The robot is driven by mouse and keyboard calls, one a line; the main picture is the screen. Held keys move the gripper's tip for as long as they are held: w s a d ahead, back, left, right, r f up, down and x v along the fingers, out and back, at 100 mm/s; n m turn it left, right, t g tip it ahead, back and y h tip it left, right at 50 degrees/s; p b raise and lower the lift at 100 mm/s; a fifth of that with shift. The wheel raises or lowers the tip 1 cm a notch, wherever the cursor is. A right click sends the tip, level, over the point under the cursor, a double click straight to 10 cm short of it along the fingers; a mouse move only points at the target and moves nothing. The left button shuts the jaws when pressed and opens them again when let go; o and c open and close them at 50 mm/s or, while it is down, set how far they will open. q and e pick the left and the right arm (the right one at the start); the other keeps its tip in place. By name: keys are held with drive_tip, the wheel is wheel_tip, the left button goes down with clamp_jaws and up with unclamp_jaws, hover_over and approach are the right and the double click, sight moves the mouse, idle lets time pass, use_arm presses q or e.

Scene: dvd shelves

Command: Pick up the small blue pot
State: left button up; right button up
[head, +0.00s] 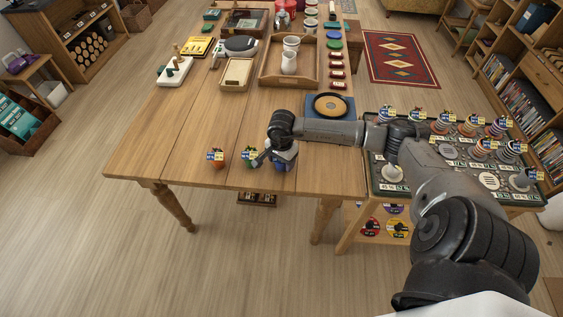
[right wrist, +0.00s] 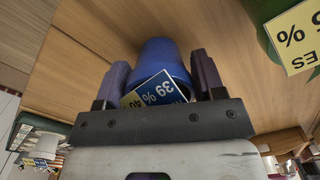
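The small blue pot (right wrist: 160,62) stands between the two fingers of my right gripper (right wrist: 158,72) in the right wrist view. A blue and yellow price tag reading 39 % (right wrist: 160,88) is at its near side. Narrow gaps show between the pot and the fingertips; contact nearer the rim is unclear. In the head view my right gripper (head: 279,163) is low over the table's front edge and hides most of the blue pot. My left gripper is out of view.
A green pot (head: 249,156) is close to the left of my right gripper, with an orange pot (head: 215,160) further left. A wooden tray with white cups (head: 290,82) is further back. The table (head: 170,130) is bare at its left front.

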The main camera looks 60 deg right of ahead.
drive_tip(key=c, duration=0.6)
drive_tip(key=shift+r, duration=0.15)
